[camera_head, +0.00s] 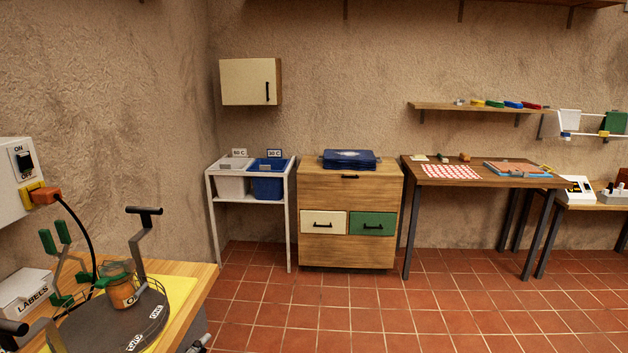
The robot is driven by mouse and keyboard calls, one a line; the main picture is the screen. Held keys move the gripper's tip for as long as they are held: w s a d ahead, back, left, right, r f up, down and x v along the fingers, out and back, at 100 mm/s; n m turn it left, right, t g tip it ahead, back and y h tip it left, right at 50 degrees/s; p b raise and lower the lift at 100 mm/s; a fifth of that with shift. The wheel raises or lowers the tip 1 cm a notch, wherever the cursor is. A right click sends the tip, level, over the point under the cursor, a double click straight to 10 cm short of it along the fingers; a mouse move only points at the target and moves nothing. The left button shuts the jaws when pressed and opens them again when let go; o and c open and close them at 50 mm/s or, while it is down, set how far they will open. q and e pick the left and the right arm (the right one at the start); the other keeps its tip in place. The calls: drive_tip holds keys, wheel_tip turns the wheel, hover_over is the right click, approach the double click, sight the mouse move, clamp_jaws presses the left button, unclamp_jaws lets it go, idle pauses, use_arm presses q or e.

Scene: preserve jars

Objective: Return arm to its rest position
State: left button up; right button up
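Neither of my grippers can be made out in the head view, and no arm of mine shows clearly. On the wooden bench (205,279) at the lower left, a small jar with orange contents (122,294) stands upright on a dark round plate (108,328) with white lettering. The jar seems to have a greenish top. Green-padded grey arms (62,234) stand beside it, and a grey lever with a black handle (144,211) rises behind it.
A white LABELS box (24,291) and a switch box (17,180) with an orange plug (46,195) are at the left. A drawer cabinet (350,252), bin stand (292,220) and dark table (490,181) line the back wall. The tiled floor (400,310) is clear.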

use_arm(q)
drive_tip(key=s+f+n+g+y, duration=0.1)
drive_tip(key=s+f+n+g, duration=0.1)
drive_tip(key=s+f, duration=0.5)
drive_tip(key=s+f+n+g+y+p, duration=0.1)
drive_tip(key=s+f+n, duration=0.3)
drive_tip(key=s, duration=0.9)
drive_tip(key=s+a+f+n+g+y+p, duration=0.1)
drive_tip(key=s+f+n+g+y, duration=0.1)
drive_tip(key=s+f, duration=0.8)
drive_tip(key=shift+s+n+g, duration=0.5)
drive_tip(key=shift+n+g, duration=0.4)
drive_tip(key=shift+g, duration=0.2)
use_arm(e)
drive_tip(key=r, duration=0.1)
drive_tip(key=w+r, duration=0.1)
drive_tip(key=r, duration=0.1)
drive_tip(key=shift+w+d+r+t, duration=0.1)
drive_tip(key=shift+w+d+t, duration=0.05)
drive_tip(key=shift+w+t, duration=0.2)
use_arm(q)
drive_tip(key=shift+a, duration=0.1)
use_arm(e)
drive_tip(key=shift+w, duration=0.1)
